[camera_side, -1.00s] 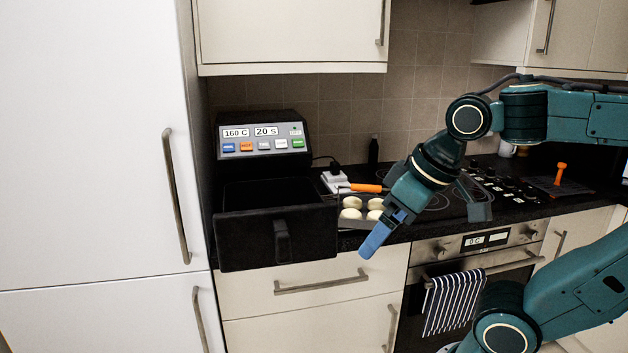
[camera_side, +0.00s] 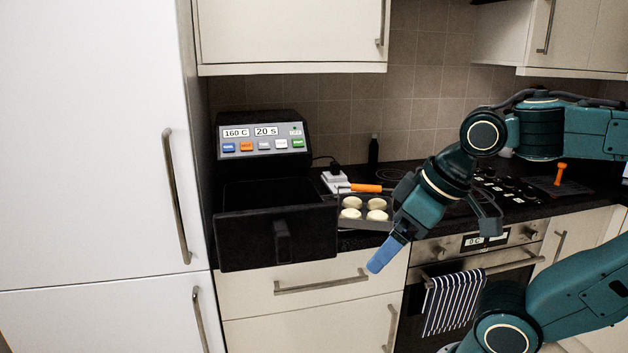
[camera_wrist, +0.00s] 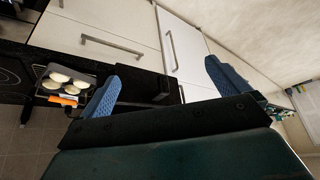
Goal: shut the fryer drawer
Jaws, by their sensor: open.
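The black air fryer (camera_side: 262,133) stands on the counter beside the tall white cabinet. Its drawer (camera_side: 245,245) is pulled out toward the front, with a black handle (camera_side: 282,242) on its face. The drawer looks empty, though its dark inside is hard to see. My gripper (camera_side: 432,244) is open and empty, to the right of the drawer and in front of the counter edge, apart from it. In the wrist view my gripper's blue fingers (camera_wrist: 158,80) are spread wide, and the dark drawer (camera_wrist: 140,86) shows between them, partly hidden by the left finger.
A tray (camera_side: 366,224) with several pale round pieces and an orange handle sits right of the drawer. A white socket block (camera_side: 335,180) and dark bottle (camera_side: 373,151) stand behind. The oven with a striped towel (camera_side: 455,302) is below my gripper. Space before the drawer is clear.

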